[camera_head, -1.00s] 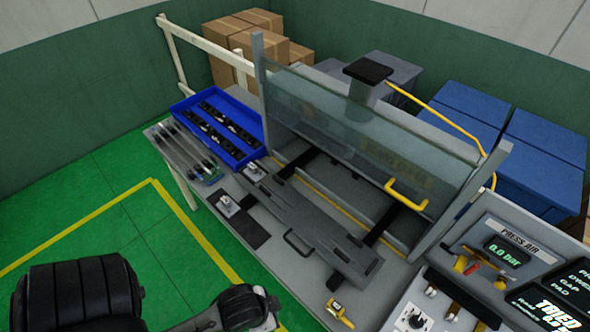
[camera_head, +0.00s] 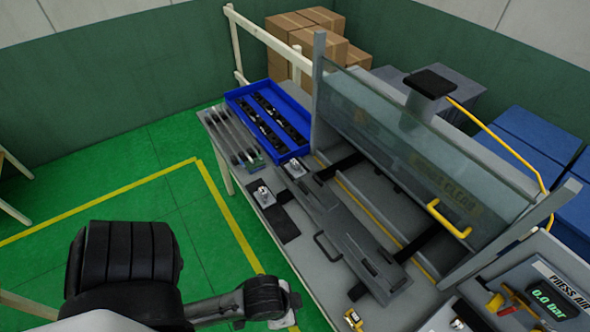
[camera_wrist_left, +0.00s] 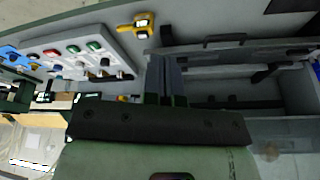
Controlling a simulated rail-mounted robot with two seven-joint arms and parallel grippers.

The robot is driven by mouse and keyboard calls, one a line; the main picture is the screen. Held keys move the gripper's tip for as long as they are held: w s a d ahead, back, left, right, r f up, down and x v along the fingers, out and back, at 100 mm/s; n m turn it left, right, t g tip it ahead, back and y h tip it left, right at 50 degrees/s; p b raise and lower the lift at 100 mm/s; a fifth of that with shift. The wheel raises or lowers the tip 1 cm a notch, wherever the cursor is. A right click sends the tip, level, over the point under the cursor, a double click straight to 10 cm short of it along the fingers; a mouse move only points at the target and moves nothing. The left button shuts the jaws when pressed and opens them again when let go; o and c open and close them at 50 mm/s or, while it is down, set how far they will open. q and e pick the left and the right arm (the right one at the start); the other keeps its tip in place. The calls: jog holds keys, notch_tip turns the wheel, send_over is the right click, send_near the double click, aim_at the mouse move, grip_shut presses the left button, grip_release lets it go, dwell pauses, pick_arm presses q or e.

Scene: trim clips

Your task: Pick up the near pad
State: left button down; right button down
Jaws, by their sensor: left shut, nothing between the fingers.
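Two small pale metal blocks on dark patches stand on the left part of the grey bench in the head view. They look like the pads, but I cannot be sure. The nearer one (camera_head: 263,196) stands beside a flat dark mat (camera_head: 285,226); the farther one (camera_head: 296,168) is by the blue tray. My left arm comes in at the lower left of the head view, its gripper not clearly visible there. In the left wrist view my left gripper (camera_wrist_left: 167,78) is shut and empty, apart from the blocks. My right gripper is not in view.
A blue tray (camera_head: 236,98) holds black clip strips, beside a rack of rods (camera_head: 228,137). A long grey fixture (camera_head: 350,238) with a handle lies before a glass guard (camera_head: 400,140). A button panel (camera_wrist_left: 85,58) and a yellow gadget (camera_wrist_left: 138,26) show in the wrist view.

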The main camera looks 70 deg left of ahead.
pick_arm(q)
jog(key=c, duration=1.9)
grip_release()
jog(key=o, duration=0.8)
jog(key=shift+a, duration=0.15)
jog(key=o, duration=0.6)
jog(key=shift+o, duration=0.5)
